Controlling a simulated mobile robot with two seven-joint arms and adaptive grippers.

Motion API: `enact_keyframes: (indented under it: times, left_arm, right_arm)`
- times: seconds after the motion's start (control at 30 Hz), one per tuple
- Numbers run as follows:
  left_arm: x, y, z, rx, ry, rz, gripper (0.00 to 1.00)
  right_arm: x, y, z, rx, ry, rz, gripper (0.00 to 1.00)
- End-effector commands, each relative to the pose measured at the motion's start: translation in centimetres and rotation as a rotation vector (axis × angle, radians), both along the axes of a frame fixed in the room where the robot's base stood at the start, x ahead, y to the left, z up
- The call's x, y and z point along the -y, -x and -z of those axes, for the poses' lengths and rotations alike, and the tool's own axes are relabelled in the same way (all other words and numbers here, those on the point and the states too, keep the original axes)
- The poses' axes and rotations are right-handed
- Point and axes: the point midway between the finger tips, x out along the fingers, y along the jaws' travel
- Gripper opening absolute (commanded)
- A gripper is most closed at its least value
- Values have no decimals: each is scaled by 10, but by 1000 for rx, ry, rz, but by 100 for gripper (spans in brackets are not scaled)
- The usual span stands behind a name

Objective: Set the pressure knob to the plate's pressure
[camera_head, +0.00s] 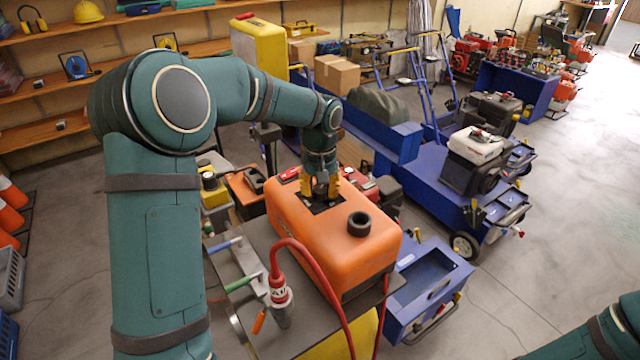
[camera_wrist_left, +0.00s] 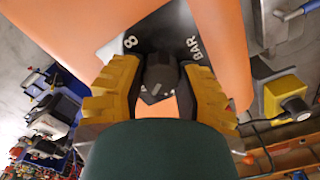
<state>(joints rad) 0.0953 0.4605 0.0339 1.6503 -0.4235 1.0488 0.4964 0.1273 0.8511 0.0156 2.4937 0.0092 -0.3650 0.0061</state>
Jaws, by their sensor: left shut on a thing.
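The orange machine (camera_head: 330,215) stands on a grey-topped bench in the middle of the head view. On its far end is a black dial panel (camera_head: 318,203), mostly covered by my left gripper. In the wrist view the panel (camera_wrist_left: 165,38) shows a white "8" at upper left and "BAR" at upper right; other marks are hidden. The dark pressure knob (camera_wrist_left: 160,76) sits between the yellow fingers of my left gripper (camera_wrist_left: 160,92), which is shut on it. The left gripper (camera_head: 322,188) also shows in the head view, reaching down. I cannot read the knob's setting. My right gripper is out of view.
A black cap ring (camera_head: 359,224) rises from the machine's top. A red hose (camera_head: 322,270) loops along its near side by a red-and-grey fitting (camera_head: 279,303). A blue open drawer (camera_head: 430,285) lies to the right.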

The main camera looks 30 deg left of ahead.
Motion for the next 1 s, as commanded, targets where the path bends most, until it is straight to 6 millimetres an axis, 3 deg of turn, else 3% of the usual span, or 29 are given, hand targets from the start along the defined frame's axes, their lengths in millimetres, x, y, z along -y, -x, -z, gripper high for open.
enact_keyframes:
  times: [0.4, 0.9, 0.93, 1.0]
  left_arm:
    - [0, -1, 0, 1, -1, 164, 0]
    - [0, -1, 1, 2, -1, 179, 0]
    - [0, -1, 1, 2, -1, 179, 47]
    - [0, -1, 1, 1, 0, 179, 66]
  right_arm:
    - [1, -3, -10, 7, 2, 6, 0]
    - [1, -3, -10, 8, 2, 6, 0]
    - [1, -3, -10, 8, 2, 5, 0]
    - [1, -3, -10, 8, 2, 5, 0]
